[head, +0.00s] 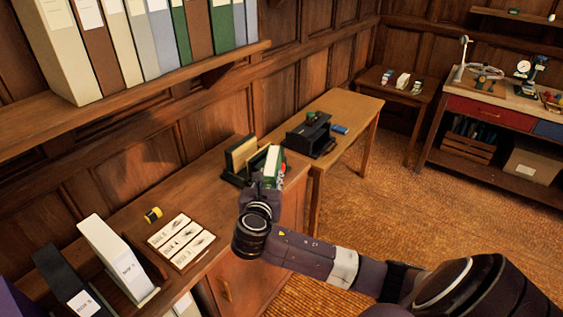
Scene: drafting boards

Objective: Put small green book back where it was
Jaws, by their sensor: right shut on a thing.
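The small green book (272,164), with a white side and a green edge, stands at the far end of the wooden cabinet top. My right gripper (264,187) is at its near side and shut on it. The gripper and wrist hide its lower part, so I cannot tell whether it touches the cabinet top. My left gripper is not in view.
A shelf of binders (115,110) overhangs at upper left. A table with a black device (309,137) stands beyond.

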